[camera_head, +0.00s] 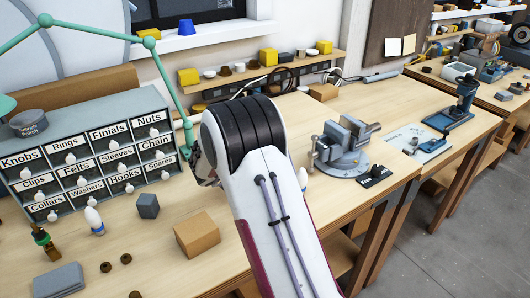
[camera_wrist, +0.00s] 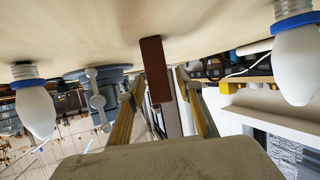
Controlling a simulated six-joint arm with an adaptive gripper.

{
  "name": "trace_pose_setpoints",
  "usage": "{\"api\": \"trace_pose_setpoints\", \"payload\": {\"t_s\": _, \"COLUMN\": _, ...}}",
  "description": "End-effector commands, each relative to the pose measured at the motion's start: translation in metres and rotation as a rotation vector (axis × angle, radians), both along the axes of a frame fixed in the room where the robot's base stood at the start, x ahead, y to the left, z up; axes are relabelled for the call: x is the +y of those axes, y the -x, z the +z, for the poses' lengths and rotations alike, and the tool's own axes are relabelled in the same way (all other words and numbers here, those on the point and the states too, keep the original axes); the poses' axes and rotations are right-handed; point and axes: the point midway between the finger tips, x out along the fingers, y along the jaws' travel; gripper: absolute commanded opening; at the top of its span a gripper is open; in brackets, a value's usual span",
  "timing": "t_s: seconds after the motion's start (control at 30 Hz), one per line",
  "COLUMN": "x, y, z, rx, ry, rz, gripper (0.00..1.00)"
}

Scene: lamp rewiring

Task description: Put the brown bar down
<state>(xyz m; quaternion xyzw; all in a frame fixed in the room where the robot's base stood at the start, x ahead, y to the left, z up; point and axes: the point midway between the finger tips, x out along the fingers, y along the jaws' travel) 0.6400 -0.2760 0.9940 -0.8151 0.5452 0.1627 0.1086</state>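The brown bar (camera_wrist: 155,68) shows in the wrist view as a dark reddish-brown block between the two fingertips of my gripper (camera_wrist: 160,82). The fingers appear closed on its sides. Its far end is seen against the pale wooden tabletop, which lies at the top of this upside-down view. I cannot tell whether the bar touches the tabletop. In the head view my arm hides the bar and most of my gripper; only a small part of the gripper shows beside the labelled drawer unit (camera_head: 93,161).
In the wrist view, white bulbs with blue collars stand left (camera_wrist: 36,108) and right (camera_wrist: 297,62).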

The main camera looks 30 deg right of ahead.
Motion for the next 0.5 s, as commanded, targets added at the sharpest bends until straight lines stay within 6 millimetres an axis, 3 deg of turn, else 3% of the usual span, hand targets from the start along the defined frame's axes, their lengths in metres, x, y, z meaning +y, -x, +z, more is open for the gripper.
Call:
{"api": "trace_pose_setpoints", "payload": {"t_s": 0.27, "x": 0.011, "y": 0.003, "z": 0.008, "rx": -0.001, "ry": 0.001, "rz": 0.002, "gripper": 0.35}}
{"api": "trace_pose_setpoints", "payload": {"t_s": 0.5, "x": 0.038, "y": 0.014, "z": 0.021, "rx": -0.002, "ry": 0.0, "rz": 0.002, "gripper": 0.35}}
